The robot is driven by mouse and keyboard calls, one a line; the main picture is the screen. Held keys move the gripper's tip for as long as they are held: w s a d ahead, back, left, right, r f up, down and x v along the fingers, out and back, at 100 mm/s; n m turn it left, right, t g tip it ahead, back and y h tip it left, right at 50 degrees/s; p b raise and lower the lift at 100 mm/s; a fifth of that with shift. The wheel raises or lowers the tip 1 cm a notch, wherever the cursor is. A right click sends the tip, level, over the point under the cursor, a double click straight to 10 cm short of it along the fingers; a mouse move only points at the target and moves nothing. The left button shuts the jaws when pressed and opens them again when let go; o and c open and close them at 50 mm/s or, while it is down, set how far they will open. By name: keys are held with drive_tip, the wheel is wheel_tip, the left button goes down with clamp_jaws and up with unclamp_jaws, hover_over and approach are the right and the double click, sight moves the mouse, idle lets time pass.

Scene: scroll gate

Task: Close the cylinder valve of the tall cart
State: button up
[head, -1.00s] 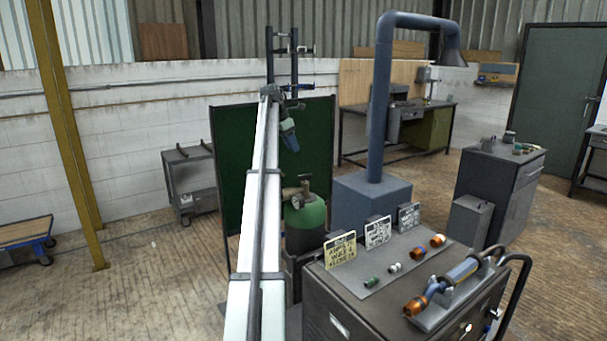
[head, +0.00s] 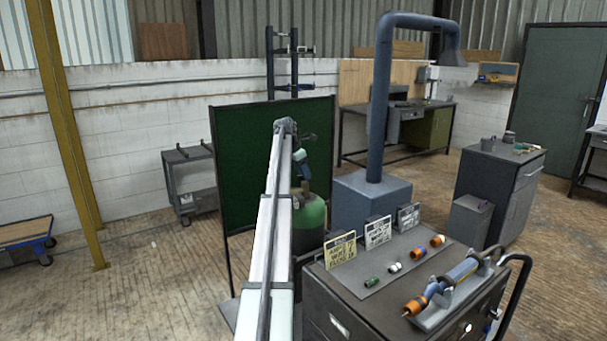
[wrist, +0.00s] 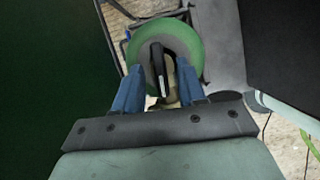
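A green-topped gas cylinder (head: 312,214) stands upright left of the grey bench cart in the head view. My gripper (head: 305,184) is above its top, and the arm hides part of the cylinder and its valve. In the wrist view the round green cylinder shoulder (wrist: 188,45) is seen from above. A dark bar-like valve part (wrist: 157,58) and a pale fitting lie over it. My gripper (wrist: 159,66) is open, with its two blue fingers apart on either side of the valve part. Whether either finger touches it I cannot tell.
A dark green screen (head: 235,160) stands close on the left. A grey bench cart (head: 345,300) with label cards (head: 378,231), small fittings and a torch (head: 440,287) is at the right. A blue extractor box (head: 370,200) with a pipe stands behind.

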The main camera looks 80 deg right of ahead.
drive_tip(key=shift+s+f, duration=0.1)
drive_tip(key=shift+f, duration=0.2)
clamp_jaws()
